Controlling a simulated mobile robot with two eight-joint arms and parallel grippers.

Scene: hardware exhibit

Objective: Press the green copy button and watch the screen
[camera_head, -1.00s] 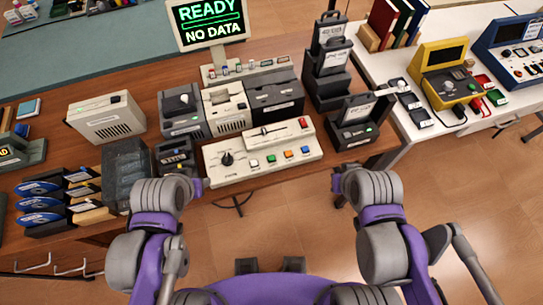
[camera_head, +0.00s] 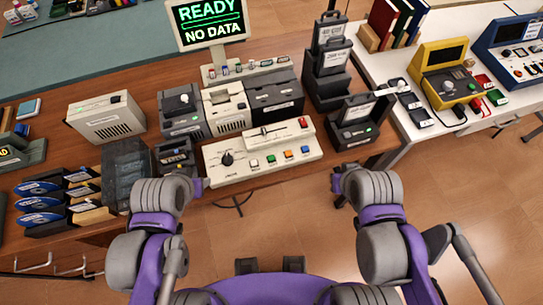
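The green button (camera_head: 271,158) is on the front of a cream control panel (camera_head: 237,173) on the wooden table, between a white button (camera_head: 254,163) and an orange button (camera_head: 289,154). The screen (camera_head: 208,21) stands at the back and reads "READY" and "NO DATA" in green and white. My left gripper (camera_head: 198,187) is near the panel's lower left corner, mostly hidden by its own arm. My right gripper (camera_head: 337,181) is at the table's front edge, right of the panel. Neither appears to touch the buttons. The fingers are too small to judge.
The panel also has a black knob (camera_head: 227,158), a slider, a blue button (camera_head: 305,149) and a red button (camera_head: 303,121). Drive units (camera_head: 227,111) stand behind it. A dark translucent box (camera_head: 124,170) stands left, and a black open-lidded unit (camera_head: 352,135) right.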

